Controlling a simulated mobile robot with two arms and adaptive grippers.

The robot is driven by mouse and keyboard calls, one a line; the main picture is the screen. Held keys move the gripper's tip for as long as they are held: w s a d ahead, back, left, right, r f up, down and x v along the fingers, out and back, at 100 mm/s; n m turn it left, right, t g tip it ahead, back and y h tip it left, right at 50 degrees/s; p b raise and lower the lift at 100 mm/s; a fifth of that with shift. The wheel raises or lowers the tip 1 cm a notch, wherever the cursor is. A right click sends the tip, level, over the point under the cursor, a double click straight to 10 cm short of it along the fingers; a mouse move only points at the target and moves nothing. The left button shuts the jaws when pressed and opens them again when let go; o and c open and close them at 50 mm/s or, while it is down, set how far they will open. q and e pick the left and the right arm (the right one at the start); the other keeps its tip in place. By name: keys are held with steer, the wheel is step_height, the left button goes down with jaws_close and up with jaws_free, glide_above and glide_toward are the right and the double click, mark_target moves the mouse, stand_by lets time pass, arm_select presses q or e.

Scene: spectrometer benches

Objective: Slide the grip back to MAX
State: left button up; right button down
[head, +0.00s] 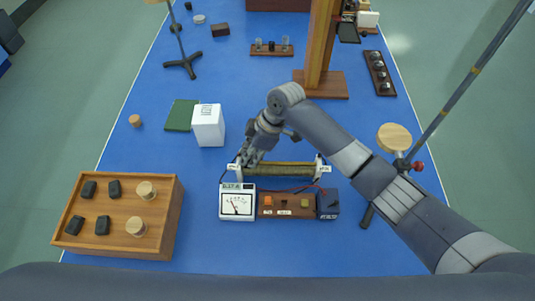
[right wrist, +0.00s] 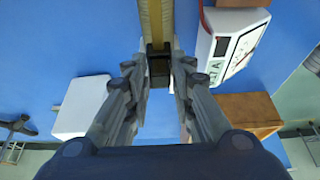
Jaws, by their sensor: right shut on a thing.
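The rheostat (head: 280,169) is a horizontal wound tube between two end supports, each with a small white label too small to read. My right gripper (head: 246,160) is at the tube's left end. In the right wrist view its two fingers (right wrist: 158,75) are shut on the dark grip (right wrist: 157,66), which sits over the yellowish tube (right wrist: 157,25). The grip is mostly hidden by the gripper in the head view. The meter (head: 237,203) stands in front of the left end, with its needle left of middle. My left gripper is not in view.
A wooden board with switches (head: 285,205) and a dark box (head: 327,204) stand right of the meter. A white box (head: 208,126) stands left of the gripper. A wooden tray (head: 165,235) with weights is at the front left. A stand (head: 394,138) is at right.

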steer(key=shift+a+r, duration=0.1)
steer(key=shift+a, duration=0.25)
steer(key=shift+s, duration=0.1)
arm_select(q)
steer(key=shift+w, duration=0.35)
arm_select(e)
steer(key=shift+d, duration=0.1)
steer(key=c, duration=1.5)
jaws_free()
steer(key=shift+c, duration=0.2)
steer(key=shift+o, duration=0.3)
